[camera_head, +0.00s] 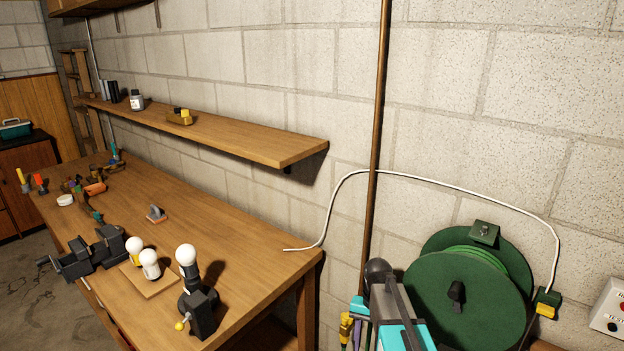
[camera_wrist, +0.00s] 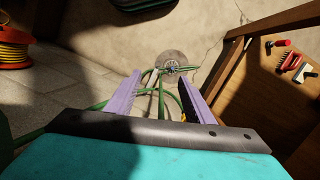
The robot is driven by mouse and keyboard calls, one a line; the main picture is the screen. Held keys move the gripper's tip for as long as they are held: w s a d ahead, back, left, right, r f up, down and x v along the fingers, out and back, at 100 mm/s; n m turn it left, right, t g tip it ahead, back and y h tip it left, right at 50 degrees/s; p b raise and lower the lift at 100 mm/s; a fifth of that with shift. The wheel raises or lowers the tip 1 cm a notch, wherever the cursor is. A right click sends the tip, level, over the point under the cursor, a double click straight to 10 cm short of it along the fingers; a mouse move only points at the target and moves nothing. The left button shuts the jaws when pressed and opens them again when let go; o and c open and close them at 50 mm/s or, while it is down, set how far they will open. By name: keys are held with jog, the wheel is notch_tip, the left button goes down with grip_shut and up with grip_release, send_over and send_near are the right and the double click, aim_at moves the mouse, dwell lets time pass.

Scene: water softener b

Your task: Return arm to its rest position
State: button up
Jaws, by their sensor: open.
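My gripper (camera_wrist: 160,78) is in the wrist view, with its two purple fingers spread apart and nothing held between them. It points down over the concrete floor, with a green hose (camera_wrist: 160,103) and a round grey drain cover (camera_wrist: 172,58) below and beyond the fingertips. In the head view my arm, grey and teal, shows at the bottom edge, between the workbench and the green reel.
A wooden workbench (camera_head: 240,262) with bulbs and tools stands left of my arm. A wooden shelf (camera_head: 235,136) hangs above it. A green hose reel (camera_head: 465,305) is close on the right, with a white cable (camera_head: 450,184) arching along the wall. An orange cable reel (camera_wrist: 13,47) sits at left.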

jog(key=s+f+n+g+b, duration=0.2)
jog(key=s+f+n+g, duration=0.1)
jog(key=s+f, duration=2.6)
jog(key=s+n, duration=0.1)
jog(key=s, duration=0.2)
jog(key=shift+s+d, duration=0.2)
jog(key=shift+s, duration=0.1)
